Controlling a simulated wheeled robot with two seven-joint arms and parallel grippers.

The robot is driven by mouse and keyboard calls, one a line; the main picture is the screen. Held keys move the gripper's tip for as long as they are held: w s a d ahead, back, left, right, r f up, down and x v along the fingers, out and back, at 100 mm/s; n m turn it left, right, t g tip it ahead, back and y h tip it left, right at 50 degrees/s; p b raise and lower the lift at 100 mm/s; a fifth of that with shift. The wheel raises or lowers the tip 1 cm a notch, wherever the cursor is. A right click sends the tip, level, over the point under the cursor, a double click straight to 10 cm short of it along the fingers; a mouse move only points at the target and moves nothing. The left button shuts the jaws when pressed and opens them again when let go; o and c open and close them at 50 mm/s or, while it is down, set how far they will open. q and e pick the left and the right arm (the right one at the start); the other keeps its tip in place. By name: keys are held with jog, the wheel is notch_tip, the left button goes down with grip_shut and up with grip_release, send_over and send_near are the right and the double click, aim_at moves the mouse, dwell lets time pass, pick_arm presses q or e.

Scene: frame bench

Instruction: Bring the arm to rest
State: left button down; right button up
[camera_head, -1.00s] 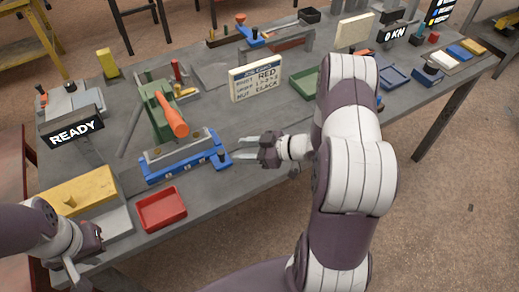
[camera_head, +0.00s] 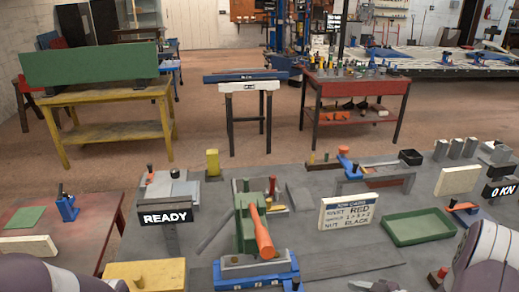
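My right arm (camera_head: 490,262) enters at the lower right. My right gripper (camera_head: 370,286) shows only partly at the bottom edge, just right of the blue fixture (camera_head: 257,276). I see nothing held in it, but its fingers are too cut off to judge. My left arm (camera_head: 45,274) is at the bottom left corner. Its gripper (camera_head: 116,285) is barely in view beside the yellow block (camera_head: 150,273), and its fingers are not clear.
The grey bench (camera_head: 320,262) holds a green press with an orange handle (camera_head: 262,235), a READY sign (camera_head: 165,217), a job card (camera_head: 348,213), a green tray (camera_head: 418,228) and a 0 KN display (camera_head: 500,190). Yellow (camera_head: 110,132) and red (camera_head: 355,95) tables stand behind, across open floor.

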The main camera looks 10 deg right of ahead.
jog(key=d+f+m+h, duration=0.2)
jog(key=d+h, duration=0.1)
jog(key=d+f+m+h, duration=0.1)
jog(key=d, duration=0.1)
jog(key=shift+s+f, duration=0.1)
jog(key=shift+s, duration=0.05)
jog(key=d+m+g+h, duration=0.1)
jog(key=s+d+m+h, duration=0.1)
jog(key=s+d+g+h, duration=0.1)
jog(key=h, duration=0.1)
jog(key=shift+d+f+m+g, duration=0.25)
jog(key=shift+d+m+g, duration=0.05)
jog(key=shift+m, duration=0.1)
jog(key=s+a+r+m+g, duration=0.1)
jog(key=s+a+r, duration=0.3)
jog(key=a, duration=0.5)
jog(key=s+a+r+m+g, duration=0.1)
jog(key=s+a+r+g, duration=0.3)
jog(key=a, duration=0.6)
notch_tip(320, 180, up, 2)
jog(key=shift+s+a+r+m, duration=0.15)
jog(key=shift+a+r+m, duration=0.1)
jog(key=shift+m, duration=0.15)
jog(key=shift+d, duration=0.15)
